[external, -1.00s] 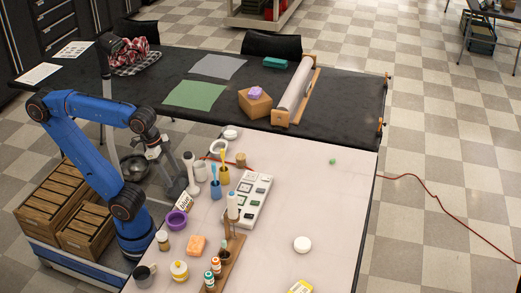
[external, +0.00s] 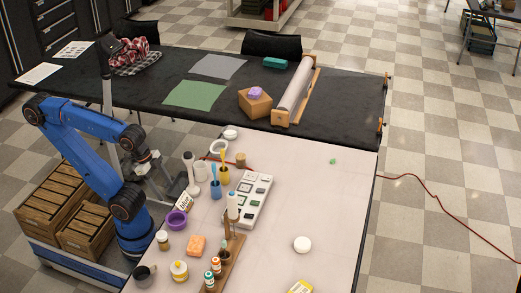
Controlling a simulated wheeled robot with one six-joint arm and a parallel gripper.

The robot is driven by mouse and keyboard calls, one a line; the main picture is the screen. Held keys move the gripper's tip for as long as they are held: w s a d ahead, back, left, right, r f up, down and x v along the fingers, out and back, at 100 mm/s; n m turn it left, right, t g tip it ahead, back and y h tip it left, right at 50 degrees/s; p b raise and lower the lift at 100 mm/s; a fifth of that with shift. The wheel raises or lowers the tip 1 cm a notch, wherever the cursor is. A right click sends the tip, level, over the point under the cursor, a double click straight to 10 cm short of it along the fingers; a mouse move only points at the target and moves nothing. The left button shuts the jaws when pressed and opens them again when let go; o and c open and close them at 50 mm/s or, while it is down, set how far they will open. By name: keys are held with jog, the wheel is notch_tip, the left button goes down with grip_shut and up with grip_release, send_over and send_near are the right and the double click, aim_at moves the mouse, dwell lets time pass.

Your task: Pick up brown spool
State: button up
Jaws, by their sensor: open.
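A small brown spool-like object (external: 241,159) stands upright on the pale table (external: 310,200), near its far left part. It is small in this view, and its details are hard to make out. My gripper (external: 178,188) is at the table's left edge, to the left of and nearer than the spool, clearly apart from it. It is open, and I see nothing held in it. Its fingertips are small and partly hard to separate from the dark background.
White containers (external: 200,172), blue and yellow cups with brushes (external: 224,174) and a white tray (external: 250,200) stand between my gripper and the spool or close by. A purple bowl (external: 176,220) sits nearer. The table's right half is mostly clear.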

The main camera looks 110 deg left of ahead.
jog(key=shift+c, duration=1)
jog(key=shift+r, duration=0.1)
